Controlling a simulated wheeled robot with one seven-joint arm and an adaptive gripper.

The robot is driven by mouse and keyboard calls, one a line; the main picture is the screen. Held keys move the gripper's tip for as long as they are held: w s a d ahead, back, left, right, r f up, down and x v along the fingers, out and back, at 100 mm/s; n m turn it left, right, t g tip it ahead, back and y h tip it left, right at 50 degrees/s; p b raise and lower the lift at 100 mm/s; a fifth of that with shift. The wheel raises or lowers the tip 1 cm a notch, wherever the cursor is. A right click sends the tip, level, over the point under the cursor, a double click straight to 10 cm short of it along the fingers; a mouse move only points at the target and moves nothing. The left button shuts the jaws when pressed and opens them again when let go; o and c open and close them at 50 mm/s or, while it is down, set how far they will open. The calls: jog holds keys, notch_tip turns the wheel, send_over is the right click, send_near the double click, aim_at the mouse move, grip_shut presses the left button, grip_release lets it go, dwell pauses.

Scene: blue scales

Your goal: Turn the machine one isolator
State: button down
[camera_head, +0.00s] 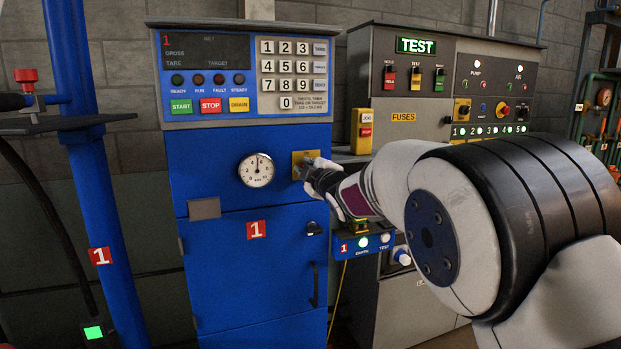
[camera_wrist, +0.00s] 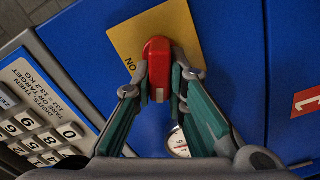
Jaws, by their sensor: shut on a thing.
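The machine one isolator is a red knob (camera_wrist: 158,62) on a yellow plate (camera_wrist: 120,38) lettered ON, seen in the wrist view. In the head view the plate (camera_head: 297,158) is on the blue front of machine one, right of the dial. My gripper (camera_wrist: 161,80) has one finger on each side of the red knob and is shut on it. The knob's long side runs up and down in the wrist picture. In the head view my gripper (camera_head: 310,174) hides the knob and part of the plate.
A round dial (camera_head: 257,170) sits left of the plate. The keypad panel (camera_head: 293,72) is above, and the door handle (camera_head: 314,284) is below. A yellow JOG box (camera_head: 362,131) and blue EARTH TEST box (camera_head: 364,242) are close to my arm. The grey fuse cabinet (camera_head: 420,110) stands right.

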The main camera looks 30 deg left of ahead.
jog(key=shift+s+a+f+n+b, duration=0.1)
jog(key=shift+f+n+b, duration=0.1)
jog(key=shift+n+b, duration=1.05)
jog(key=shift+f+n+b, duration=0.15)
jog(key=shift+n+b, duration=0.9)
jog(key=shift+b, duration=0.3)
jog(key=c, duration=1.6)
grip_release()
jog(key=v, duration=1.2)
